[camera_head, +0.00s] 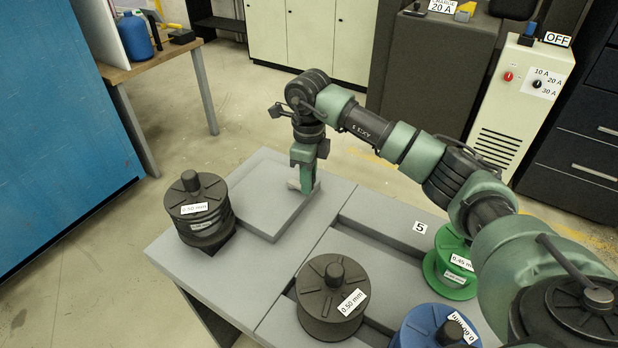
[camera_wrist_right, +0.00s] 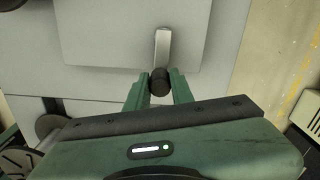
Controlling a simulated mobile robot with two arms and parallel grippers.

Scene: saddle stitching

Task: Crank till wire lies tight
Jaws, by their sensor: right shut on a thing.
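My right gripper (camera_head: 305,186) is lowered at the far edge of the grey bench top, beside a raised grey block (camera_head: 270,197). In the right wrist view its two green fingers (camera_wrist_right: 160,84) are closed around the black knob of a crank (camera_wrist_right: 162,48). The crank's pale metal arm points away from the gripper over the grey surface; in the head view a bit of it (camera_head: 293,185) shows beside the fingers. A dark spool (camera_head: 200,212) with a 0.50 mm label stands left of the block. No wire can be made out. My left gripper is not in view.
Another dark 0.50 mm spool (camera_head: 330,298), a green 0.45 mm spool (camera_head: 450,262) and a blue spool (camera_head: 436,328) stand nearer on the bench. A blue cabinet (camera_head: 62,130) is at left. A pale machine marked OFF (camera_head: 505,110) stands behind at right.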

